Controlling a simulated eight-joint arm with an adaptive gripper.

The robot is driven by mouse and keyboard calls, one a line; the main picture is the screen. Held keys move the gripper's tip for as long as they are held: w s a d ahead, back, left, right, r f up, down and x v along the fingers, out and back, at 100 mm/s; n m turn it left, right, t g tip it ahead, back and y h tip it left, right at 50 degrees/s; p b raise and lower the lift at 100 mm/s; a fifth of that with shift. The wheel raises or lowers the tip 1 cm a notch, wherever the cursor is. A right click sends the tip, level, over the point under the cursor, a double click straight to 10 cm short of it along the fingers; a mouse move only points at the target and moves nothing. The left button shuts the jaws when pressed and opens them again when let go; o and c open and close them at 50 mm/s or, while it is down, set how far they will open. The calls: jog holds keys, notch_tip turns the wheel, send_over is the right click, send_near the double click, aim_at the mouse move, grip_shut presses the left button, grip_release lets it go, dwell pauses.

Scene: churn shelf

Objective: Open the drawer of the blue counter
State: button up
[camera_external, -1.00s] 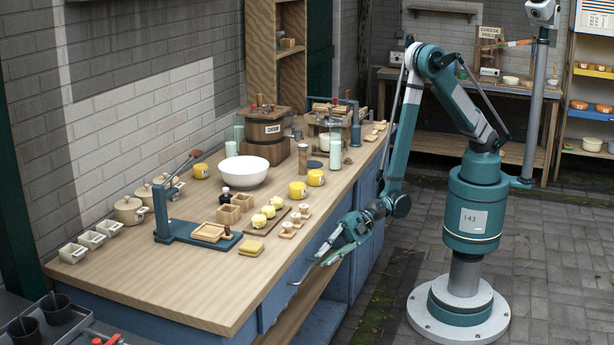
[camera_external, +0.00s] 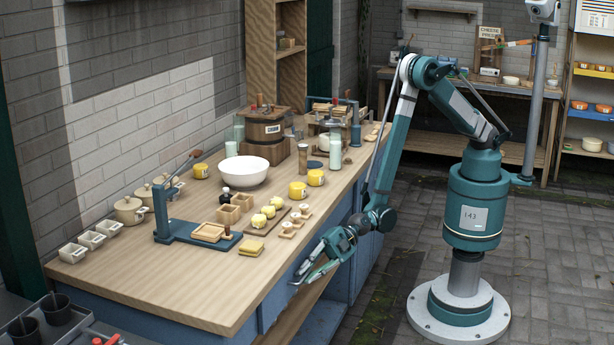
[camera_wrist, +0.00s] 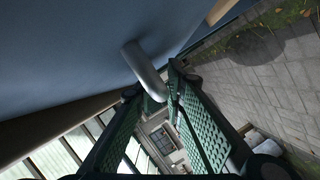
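The blue counter (camera_external: 215,310) has a wooden top. Its blue drawer front (camera_wrist: 75,75) fills the upper left of the wrist view and looks closed. A grey bar handle (camera_wrist: 143,68) sticks out from it. My gripper (camera_external: 308,270) is at the counter's front side, below the top's edge. In the wrist view my gripper (camera_wrist: 155,88) has its green-padded fingers apart, with the handle reaching between their tips. I cannot tell whether either finger touches the handle. In the external view the gripper hides most of the handle.
An open lower shelf (camera_external: 322,320) lies below. The paved floor (camera_external: 560,260) beside the counter is clear.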

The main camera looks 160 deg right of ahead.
jog(key=shift+w, duration=0.15)
grip_shut()
jog(key=a+b, duration=0.2)
jog(key=a, duration=2.1)
jog(key=shift+b, duration=0.35)
grip_release()
